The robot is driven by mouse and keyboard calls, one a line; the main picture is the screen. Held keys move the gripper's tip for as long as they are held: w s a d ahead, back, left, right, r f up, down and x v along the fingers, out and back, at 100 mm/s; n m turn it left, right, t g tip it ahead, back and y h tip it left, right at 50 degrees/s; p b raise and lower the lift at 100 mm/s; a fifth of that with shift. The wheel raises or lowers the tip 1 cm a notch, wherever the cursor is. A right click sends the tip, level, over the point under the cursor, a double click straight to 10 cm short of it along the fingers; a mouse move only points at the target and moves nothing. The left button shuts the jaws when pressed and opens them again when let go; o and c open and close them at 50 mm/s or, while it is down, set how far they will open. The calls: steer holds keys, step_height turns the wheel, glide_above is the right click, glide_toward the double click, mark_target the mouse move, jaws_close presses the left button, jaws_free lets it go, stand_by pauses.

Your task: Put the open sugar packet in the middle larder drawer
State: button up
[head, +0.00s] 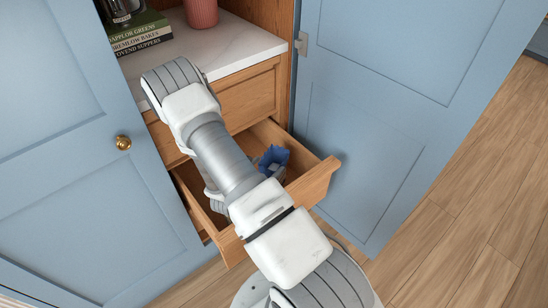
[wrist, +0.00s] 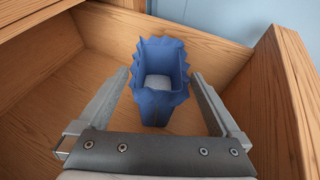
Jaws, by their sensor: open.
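The open sugar packet (wrist: 160,108) is blue with a jagged open top, and pale contents show inside. It stands upright inside the pulled-out wooden drawer (head: 318,183), towards its right end in the head view, where the packet (head: 274,157) shows beside my arm. This drawer is below a closed one; drawers lower down are hidden. My gripper (wrist: 161,75) is open, with one finger on each side of the packet; small gaps seem to show, but I cannot tell whether either finger touches. In the head view my arm hides most of the gripper.
A closed drawer (head: 262,91) lies above the open one, under a white marble counter (head: 228,45). Books (head: 140,38) and a pink ribbed pot (head: 201,12) stand on the counter. Blue larder doors flank the opening left (head: 75,150) and right (head: 375,120). The drawer floor left of the packet looks bare.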

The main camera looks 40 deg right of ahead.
steer(key=s+a+r+m+g, duration=0.1)
steer(key=s+r+m+g, duration=0.15)
steer(key=r+m, duration=0.4)
steer(key=s+a+r+m+g+y, duration=0.1)
steer(key=s+r+m+g, duration=0.2)
steer(key=r, duration=0.7)
steer(key=s+a+r+m+g, duration=0.1)
steer(key=s+r+m, duration=0.35)
steer(key=r, duration=0.35)
steer(key=s+a+r+m+t+y, duration=0.3)
steer(key=s+a+r+m+y, duration=0.1)
steer(key=a+r, duration=0.3)
steer(key=s+a+r+m+t+y, duration=0.3)
steer(key=s+a+r+m+y, duration=0.2)
steer(key=a, duration=0.4)
steer(key=shift+s+a+r+y, duration=0.3)
steer(key=shift+s+r+y, duration=0.15)
steer(key=shift+r+y, duration=0.55)
steer(key=shift+f, duration=0.1)
step_height(320, 180, up, 18)
steer(key=p, duration=1.8)
steer(key=shift+p, duration=0.3)
